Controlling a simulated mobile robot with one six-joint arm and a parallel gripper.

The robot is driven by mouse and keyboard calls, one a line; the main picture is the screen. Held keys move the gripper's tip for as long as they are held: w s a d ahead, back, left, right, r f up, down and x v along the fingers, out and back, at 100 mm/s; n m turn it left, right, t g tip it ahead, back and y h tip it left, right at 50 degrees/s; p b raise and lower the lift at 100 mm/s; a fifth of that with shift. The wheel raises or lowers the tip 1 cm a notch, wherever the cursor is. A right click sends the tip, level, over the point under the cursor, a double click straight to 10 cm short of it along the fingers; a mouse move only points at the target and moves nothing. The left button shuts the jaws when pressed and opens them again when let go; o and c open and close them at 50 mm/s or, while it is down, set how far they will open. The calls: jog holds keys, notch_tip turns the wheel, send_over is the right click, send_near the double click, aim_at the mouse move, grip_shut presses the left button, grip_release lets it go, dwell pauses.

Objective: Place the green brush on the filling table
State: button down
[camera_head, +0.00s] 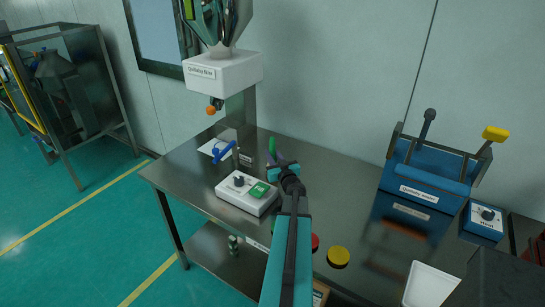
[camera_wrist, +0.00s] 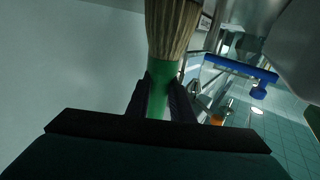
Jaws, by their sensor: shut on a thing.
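The green brush (camera_wrist: 163,95) is between the two dark fingers of my gripper (camera_wrist: 165,90) in the wrist view. The fingers are shut on its green handle, and its tan bristles point to the top of that view. In the head view a small green part of the brush (camera_head: 272,145) shows just beyond my gripper (camera_head: 271,159). My gripper is in front of the wall, over the back part of the grey metal filling table (camera_head: 185,170). I cannot tell whether the brush touches the table.
A white control box (camera_head: 247,193) with a knob and green switch stands close to my gripper. A blue-handled part (camera_head: 222,152) and the white filler unit (camera_head: 222,72) are left. A blue device (camera_head: 425,180), a yellow round piece (camera_head: 338,257) and a white tray (camera_head: 429,285) are right.

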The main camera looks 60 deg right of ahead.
jog(key=shift+f, duration=0.35)
jog(key=shift+f, duration=0.1)
jog(key=c, duration=1.6)
grip_release()
jog(key=shift+o, duration=0.2)
jog(key=b+v, duration=0.2)
jog(key=v, duration=1)
